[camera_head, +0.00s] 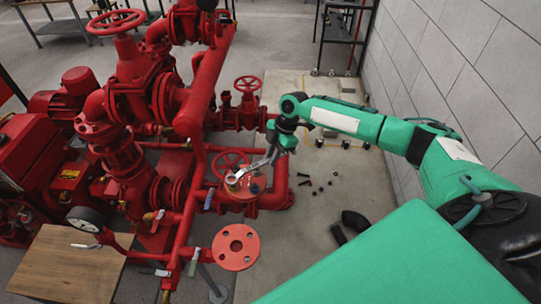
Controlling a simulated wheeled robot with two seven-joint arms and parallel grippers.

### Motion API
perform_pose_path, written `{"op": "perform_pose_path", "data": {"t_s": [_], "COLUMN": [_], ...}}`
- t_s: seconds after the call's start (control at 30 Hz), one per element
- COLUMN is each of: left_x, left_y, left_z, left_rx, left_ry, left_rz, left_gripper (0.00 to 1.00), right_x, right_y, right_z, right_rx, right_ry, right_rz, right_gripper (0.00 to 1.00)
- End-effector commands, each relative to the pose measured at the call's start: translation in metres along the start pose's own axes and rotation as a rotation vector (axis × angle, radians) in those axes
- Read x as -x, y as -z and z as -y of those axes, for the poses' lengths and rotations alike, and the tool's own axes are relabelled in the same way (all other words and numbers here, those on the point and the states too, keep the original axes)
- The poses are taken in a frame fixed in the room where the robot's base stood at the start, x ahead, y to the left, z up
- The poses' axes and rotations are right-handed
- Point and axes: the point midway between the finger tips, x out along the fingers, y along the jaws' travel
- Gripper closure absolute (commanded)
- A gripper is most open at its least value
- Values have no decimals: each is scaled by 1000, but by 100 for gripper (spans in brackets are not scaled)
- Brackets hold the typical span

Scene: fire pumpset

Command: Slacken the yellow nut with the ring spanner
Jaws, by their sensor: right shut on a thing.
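My right gripper (284,142) is shut on the ring spanner (260,164), a silver tool that slants down and left from the jaws. The spanner's ring end lies over the top of a red flanged fitting (246,193) on the pump pipework. The yellow nut cannot be made out clearly. It may be hidden by the ring, and I cannot tell whether the ring is seated around it. My left gripper is not in view.
A red handwheel (230,163) stands close behind the ring end. Red pipes and a large valve (133,82) fill the left. A round flange (236,247) is in front. Small dark parts (306,183) and a black elbow (355,222) lie on the floor. A wall bounds the right.

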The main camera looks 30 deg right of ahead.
Motion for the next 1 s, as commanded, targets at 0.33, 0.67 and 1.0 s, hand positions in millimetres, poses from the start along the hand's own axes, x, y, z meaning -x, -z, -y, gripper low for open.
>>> {"op": "perform_pose_path", "data": {"t_s": [0.33,0.67,1.0], "left_x": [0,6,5], "left_y": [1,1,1], "left_z": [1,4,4], "left_rx": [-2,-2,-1], "left_ry": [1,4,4], "left_rz": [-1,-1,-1], "left_gripper": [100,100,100], "right_x": [1,1,0], "right_y": [0,3,3], "right_z": [0,4,4], "right_rx": [0,-1,0], "right_ry": [-1,-1,-1], "right_rz": [-1,-2,-1], "right_gripper": [100,100,100]}}
